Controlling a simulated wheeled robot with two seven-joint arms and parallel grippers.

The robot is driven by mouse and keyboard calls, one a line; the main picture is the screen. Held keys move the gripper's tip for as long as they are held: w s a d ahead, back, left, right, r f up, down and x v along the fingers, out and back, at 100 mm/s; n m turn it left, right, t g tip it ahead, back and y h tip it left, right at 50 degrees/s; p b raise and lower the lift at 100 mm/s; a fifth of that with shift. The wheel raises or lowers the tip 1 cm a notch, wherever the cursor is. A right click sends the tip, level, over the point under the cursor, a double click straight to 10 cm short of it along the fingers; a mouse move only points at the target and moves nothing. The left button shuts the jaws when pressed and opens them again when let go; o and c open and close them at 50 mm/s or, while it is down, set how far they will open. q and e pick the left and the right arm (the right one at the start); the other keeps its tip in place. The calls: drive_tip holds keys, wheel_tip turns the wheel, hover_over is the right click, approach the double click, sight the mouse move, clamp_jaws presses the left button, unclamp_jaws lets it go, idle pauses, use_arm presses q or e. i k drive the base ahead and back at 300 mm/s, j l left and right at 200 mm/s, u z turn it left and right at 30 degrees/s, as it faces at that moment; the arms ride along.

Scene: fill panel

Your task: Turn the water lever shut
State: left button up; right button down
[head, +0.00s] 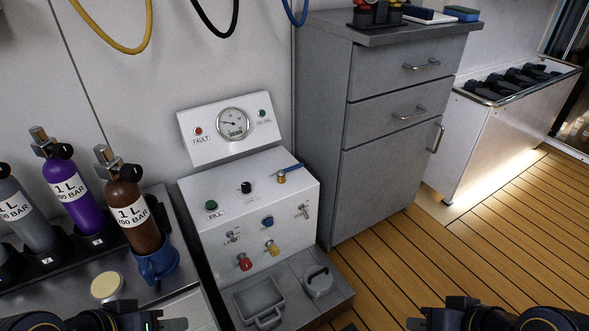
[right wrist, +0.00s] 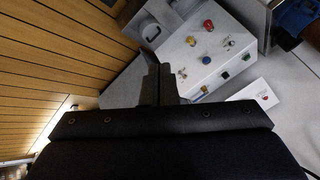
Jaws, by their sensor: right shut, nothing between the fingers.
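A small valve with a brass body and a thin blue lever (head: 292,169) sits on the sloped top of the white fill panel (head: 215,240), near its back right corner. The lever points up and to the right. No label names it as water. The brass valve body (right wrist: 204,89) also shows small in the right wrist view; its lever is hard to make out there. My right gripper (head: 416,323) is at the bottom right of the head view, shut and empty, well away from the panel. My left gripper (head: 180,324) is at the bottom left; its finger gap is unclear.
The panel also carries a gauge (head: 233,123), a green knob (head: 211,205), a black knob (head: 246,187), a blue knob (head: 267,222) and red (head: 245,262) and yellow (head: 272,248) fittings. Gas bottles stand at left. A grey cabinet (head: 390,140) stands close right of the panel.

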sight(281, 172)
drive_tip(key=i+l+u, duration=0.15)
drive_tip(key=l, duration=0.15)
drive_tip(key=i+l+u, duration=0.1)
drive_tip(key=l, duration=0.2)
drive_tip(key=i+l+u, duration=0.15)
drive_tip(key=l, duration=0.15)
drive_tip(key=i+l+u, duration=0.15)
drive_tip(key=l, duration=0.15)
drive_tip(key=u, duration=1.4)
